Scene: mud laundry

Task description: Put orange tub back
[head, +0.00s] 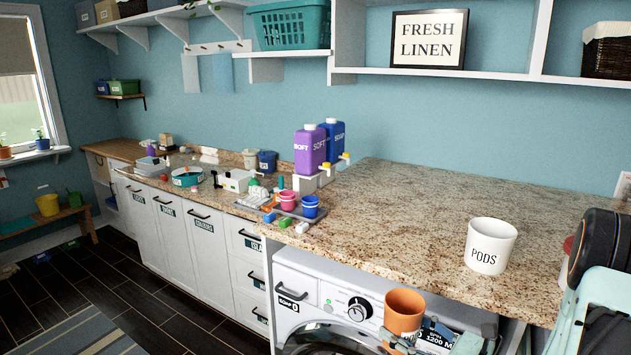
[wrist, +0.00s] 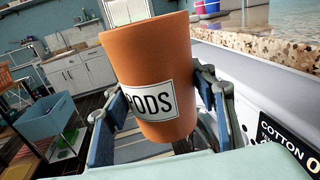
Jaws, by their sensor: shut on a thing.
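The orange tub (head: 404,312) is in my gripper (head: 398,340), in front of the washing machine and below the counter's front edge. In the wrist view the orange tub (wrist: 150,70) fills the middle, slightly tilted, with a white "PODS" label facing the camera. My gripper (wrist: 155,110) is shut on it, one finger on each side. A white tub marked "PODS" (head: 490,246) stands upright on the right part of the granite counter. A reddish thing behind my arm at the right edge is mostly hidden.
The granite counter (head: 400,210) is clear around and left of the white tub. Purple and blue soap bottles (head: 310,150) and small cups (head: 288,201) stand on its left part. The washing machine (head: 325,300) is under the counter. My arm covers the right edge.

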